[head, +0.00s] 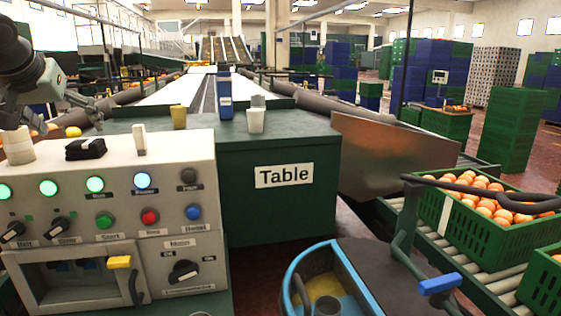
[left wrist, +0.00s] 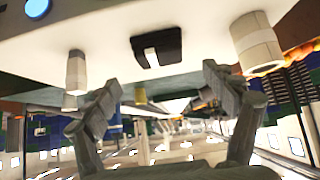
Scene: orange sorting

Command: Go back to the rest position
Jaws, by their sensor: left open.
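My left gripper (head: 92,108) is at the left edge of the head view, above and behind the control panel (head: 105,222). In the left wrist view, which looks upside down, its two fingers (left wrist: 158,88) are spread wide apart. Nothing shows between the fingers, so it is open and empty. A black block with a white part (head: 86,149) sits on top of the panel, and it also shows in the wrist view (left wrist: 157,46). My right gripper is not in view.
A cream cylinder (head: 17,146) and a white upright piece (head: 139,140) stand on the panel. Behind it, a green table (head: 285,215) holds a cup (head: 255,121) and a blue carton (head: 225,97). A green crate (head: 484,227) of oranges is at the right on rollers.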

